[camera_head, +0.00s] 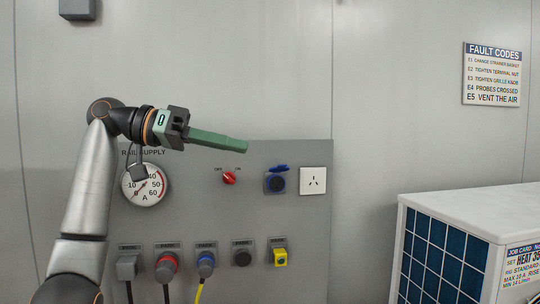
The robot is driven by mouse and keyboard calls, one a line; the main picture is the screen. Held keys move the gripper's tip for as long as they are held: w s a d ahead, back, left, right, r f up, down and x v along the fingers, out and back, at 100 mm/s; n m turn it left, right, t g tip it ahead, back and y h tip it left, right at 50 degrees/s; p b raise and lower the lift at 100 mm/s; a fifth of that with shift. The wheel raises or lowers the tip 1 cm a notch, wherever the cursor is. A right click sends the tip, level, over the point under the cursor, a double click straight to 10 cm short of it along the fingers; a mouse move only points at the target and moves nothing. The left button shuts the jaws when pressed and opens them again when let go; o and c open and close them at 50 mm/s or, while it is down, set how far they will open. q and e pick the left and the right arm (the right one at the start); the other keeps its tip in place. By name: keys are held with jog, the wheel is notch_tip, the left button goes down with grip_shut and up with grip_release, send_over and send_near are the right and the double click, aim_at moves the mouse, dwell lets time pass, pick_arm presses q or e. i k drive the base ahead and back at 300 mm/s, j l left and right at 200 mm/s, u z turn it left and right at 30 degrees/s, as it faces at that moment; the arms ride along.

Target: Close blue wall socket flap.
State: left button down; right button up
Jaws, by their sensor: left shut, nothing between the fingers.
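The blue wall socket (275,183) is on the grey panel, right of the red switch. Its blue flap (279,168) stands raised, sticking out above the dark socket face. My left gripper (246,147) comes in from the left, its green fingers shut and empty. In the picture its tip is above and a little left of the flap, apart from it. How far the tip is from the wall I cannot tell. My right gripper is not in view.
A white wall outlet (313,181) sits right beside the blue socket. A red rotary switch (229,178) and a round gauge (145,185) are to the left. Several connectors line the panel (300,240) below. A white-topped unit (475,208) stands at the lower right.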

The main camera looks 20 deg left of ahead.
aim_at(279, 168)
jog(key=i+j, duration=0.65)
jog(key=i, duration=0.15)
